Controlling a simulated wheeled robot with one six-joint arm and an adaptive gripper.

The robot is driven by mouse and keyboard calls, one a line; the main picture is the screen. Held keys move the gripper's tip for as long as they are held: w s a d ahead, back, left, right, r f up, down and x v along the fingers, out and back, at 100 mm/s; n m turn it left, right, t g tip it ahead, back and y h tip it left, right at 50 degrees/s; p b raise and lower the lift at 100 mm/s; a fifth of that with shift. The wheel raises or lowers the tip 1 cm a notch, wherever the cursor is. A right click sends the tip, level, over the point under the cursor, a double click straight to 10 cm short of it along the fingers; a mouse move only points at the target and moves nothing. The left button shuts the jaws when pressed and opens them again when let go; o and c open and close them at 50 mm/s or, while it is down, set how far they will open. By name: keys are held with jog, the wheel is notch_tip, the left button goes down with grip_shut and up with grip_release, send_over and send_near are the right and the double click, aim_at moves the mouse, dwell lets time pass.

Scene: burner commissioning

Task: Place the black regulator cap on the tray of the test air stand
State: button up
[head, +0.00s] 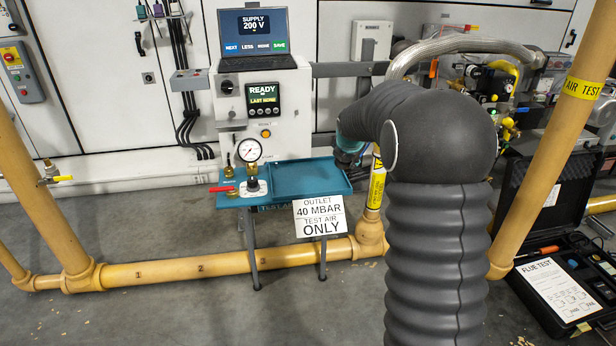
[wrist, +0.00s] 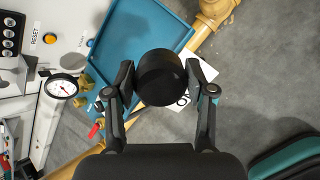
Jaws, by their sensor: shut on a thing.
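The black regulator cap (wrist: 161,77) is a short dark cylinder held between the two fingers of my gripper (wrist: 163,84) in the wrist view. My gripper is shut on it. The test air stand's teal tray (head: 309,191) has a raised rim and looks empty in the head view. In the wrist view the tray (wrist: 112,45) lies beyond the cap, which overlaps its lower right edge; I cannot tell the height between them. In the head view my arm hides the fingers and the cap.
A pressure gauge (head: 248,150) and a red-handled valve (head: 222,189) stand left of the tray. A sign (head: 319,217) hangs at its front. A yellow pipe (head: 190,267) runs low behind the stand legs. An open flue test case (head: 565,290) lies at right.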

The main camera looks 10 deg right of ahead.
jog(key=s+f+m+g, duration=0.1)
jog(key=s+f+g, duration=0.1)
jog(key=s, duration=0.7)
jog(key=s+d+f+m+g, duration=0.1)
jog(key=s+f+m+g, duration=0.1)
jog(key=s+g, duration=0.3)
jog(key=s, duration=0.4)
jog(key=shift+s+d+f, duration=0.15)
jog(key=shift+s+d, duration=0.1)
jog(key=shift+s, duration=0.15)
